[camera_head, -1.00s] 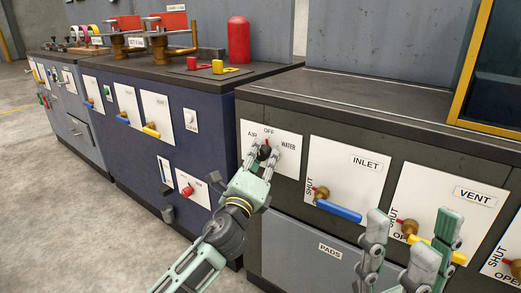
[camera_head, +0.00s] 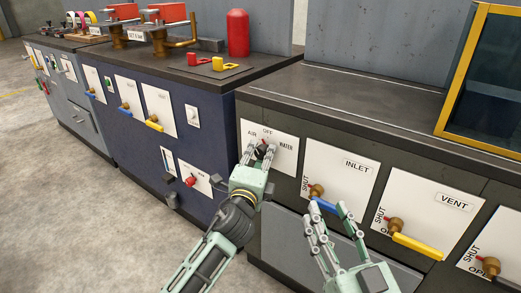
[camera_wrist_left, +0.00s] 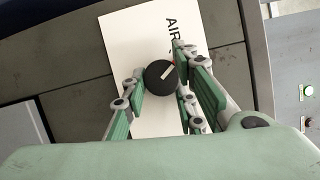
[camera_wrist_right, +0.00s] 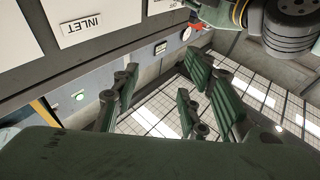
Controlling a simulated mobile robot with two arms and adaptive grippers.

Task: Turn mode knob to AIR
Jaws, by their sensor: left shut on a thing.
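The mode knob (camera_head: 262,150) is black and round, on a white plate (camera_head: 284,165) lettered AIR, OFF and WATER. My left gripper (camera_head: 260,154) is shut on the knob, a finger on either side. In the left wrist view the knob (camera_wrist_left: 160,78) shows a pale pointer line aimed up and right, between the AIR lettering (camera_wrist_left: 172,30) and the side where OFF lies. A finger hides OFF and WATER there. My right gripper (camera_head: 330,208) is open and empty, in front of the cabinet near the INLET plate.
The INLET valve (camera_head: 317,191) with its blue handle is close to my right gripper's fingers. The VENT valve (camera_head: 397,225) with a yellow handle is further right. A blue cabinet (camera_head: 140,150) stands left. The floor (camera_head: 60,210) at left is clear.

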